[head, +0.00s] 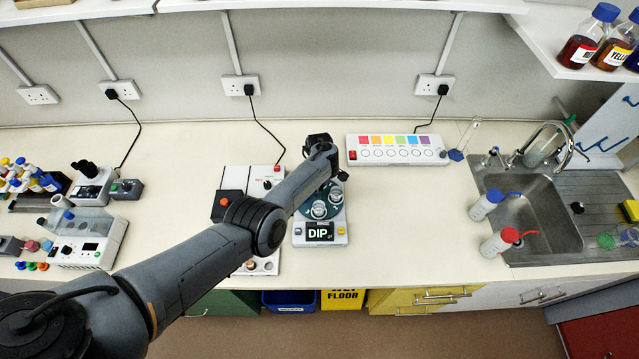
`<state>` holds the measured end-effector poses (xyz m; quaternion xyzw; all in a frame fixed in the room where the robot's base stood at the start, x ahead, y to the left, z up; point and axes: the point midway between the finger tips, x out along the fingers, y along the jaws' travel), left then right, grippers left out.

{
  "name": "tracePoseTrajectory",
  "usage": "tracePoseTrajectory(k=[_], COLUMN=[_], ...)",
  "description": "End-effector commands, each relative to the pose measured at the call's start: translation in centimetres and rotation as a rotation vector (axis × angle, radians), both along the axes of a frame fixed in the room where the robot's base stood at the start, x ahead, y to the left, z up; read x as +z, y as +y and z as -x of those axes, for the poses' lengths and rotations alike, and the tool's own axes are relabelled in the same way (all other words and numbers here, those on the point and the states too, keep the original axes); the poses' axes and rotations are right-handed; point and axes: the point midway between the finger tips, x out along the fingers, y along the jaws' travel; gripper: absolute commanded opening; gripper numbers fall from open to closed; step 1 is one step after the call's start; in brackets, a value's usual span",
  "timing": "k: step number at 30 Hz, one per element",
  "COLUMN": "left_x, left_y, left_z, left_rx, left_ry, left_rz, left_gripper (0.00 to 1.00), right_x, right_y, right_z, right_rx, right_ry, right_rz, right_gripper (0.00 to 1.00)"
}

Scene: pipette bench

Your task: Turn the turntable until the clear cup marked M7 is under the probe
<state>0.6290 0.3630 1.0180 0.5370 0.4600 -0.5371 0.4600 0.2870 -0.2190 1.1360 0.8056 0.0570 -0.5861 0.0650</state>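The turntable (335,188) is a teal disc on a small white device in the middle of the bench. The device's dark display (320,232) reads "DIP". Clear cups (320,210) stand on the front part of the disc. Their marks are too small to read, so I cannot tell which is M7. My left arm reaches in from the lower left and crosses over the disc's left and back part. My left gripper (341,176) is around the disc's back edge, mostly hidden by my wrist. Its fingers cannot be made out. The probe cannot be made out. My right gripper is out of view.
A white box with coloured squares (398,150) stands behind and right. Instruments (90,240) fill the far left. Wash bottles (500,241) stand beside the sink (540,215). The bench right of the turntable is clear.

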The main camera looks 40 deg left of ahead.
Motion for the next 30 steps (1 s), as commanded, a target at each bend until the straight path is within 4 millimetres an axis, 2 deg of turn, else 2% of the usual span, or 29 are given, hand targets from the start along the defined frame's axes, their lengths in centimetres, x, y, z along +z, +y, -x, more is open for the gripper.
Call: tracePoseTrajectory(k=[20,21,26,30], left_x=[0.01,0.01,0.01,0.01], left_y=[-0.01,-0.01,-0.01,-0.01], left_z=[-0.02,-0.02,-0.01,-0.01], left_rx=[0.037,0.037,0.037,0.037], left_ry=[0.0,0.0,0.0,0.0], left_rz=[0.0,0.0,0.0,0.0], left_gripper=[0.0,0.33,0.56,0.56], right_x=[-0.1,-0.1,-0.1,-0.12], right_y=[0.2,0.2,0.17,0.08], right_z=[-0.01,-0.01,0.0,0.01], right_rx=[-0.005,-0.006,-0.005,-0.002], right_ry=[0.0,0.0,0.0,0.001], right_rz=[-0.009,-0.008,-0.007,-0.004], right_gripper=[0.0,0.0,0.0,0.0])
